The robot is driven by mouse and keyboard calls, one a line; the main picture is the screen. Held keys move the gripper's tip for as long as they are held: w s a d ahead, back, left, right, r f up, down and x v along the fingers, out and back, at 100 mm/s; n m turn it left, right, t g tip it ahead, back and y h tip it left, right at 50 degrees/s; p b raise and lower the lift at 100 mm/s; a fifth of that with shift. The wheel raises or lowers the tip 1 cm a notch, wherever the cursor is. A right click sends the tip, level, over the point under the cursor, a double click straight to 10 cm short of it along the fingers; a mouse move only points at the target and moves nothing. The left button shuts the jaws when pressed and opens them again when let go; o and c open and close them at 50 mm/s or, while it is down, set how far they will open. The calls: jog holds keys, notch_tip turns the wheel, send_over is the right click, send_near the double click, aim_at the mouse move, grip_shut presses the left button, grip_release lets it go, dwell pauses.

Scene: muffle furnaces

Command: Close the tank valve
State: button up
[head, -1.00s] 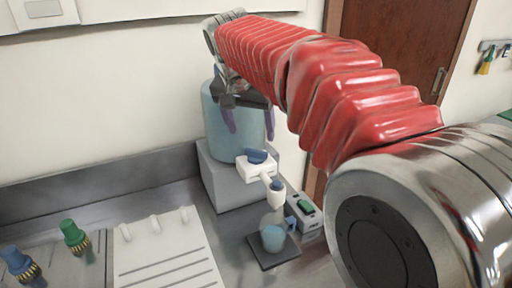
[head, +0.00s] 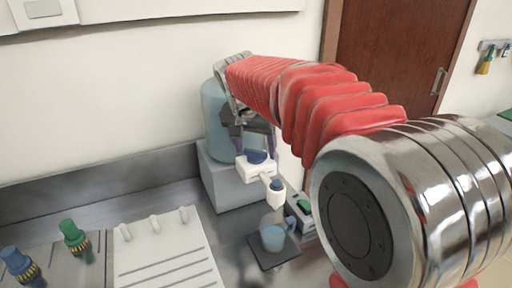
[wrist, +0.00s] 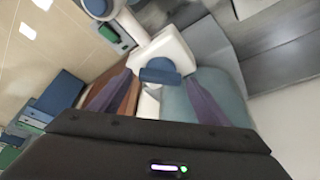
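The tank (head: 216,112) is a pale blue cylinder on a grey block at the wall. Its white valve (head: 254,170) has a blue knob (head: 257,156) on top and a spout pointing down toward a jug. My gripper (head: 254,150) is open, its purple fingers just above and on either side of the valve's knob. In the wrist view the blue knob (wrist: 160,72) lies between the two spread fingertips, slightly beyond them. I cannot tell whether a finger touches it.
A clear jug (head: 273,237) with blue liquid stands on a dark pad (head: 276,250) under the spout, beside a small box with a green switch (head: 304,207). A white drainboard (head: 165,255) and blue and green taps are at the left.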

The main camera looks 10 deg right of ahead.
jog(key=c, duration=0.9)
jog(key=shift+d, duration=0.1)
jog(key=shift+c, duration=0.4)
jog(key=shift+o, duration=0.2)
jog(key=shift+n+y, duration=0.3)
jog(key=shift+n, duration=0.3)
jog(key=n+y, duration=0.1)
jog(key=n, duration=0.2)
jog(key=shift+t, duration=0.4)
jog(key=shift+d+n+y, duration=0.2)
jog(key=shift+n+y, duration=0.7)
jog(key=shift+n, duration=1.4)
jog(key=o, duration=1)
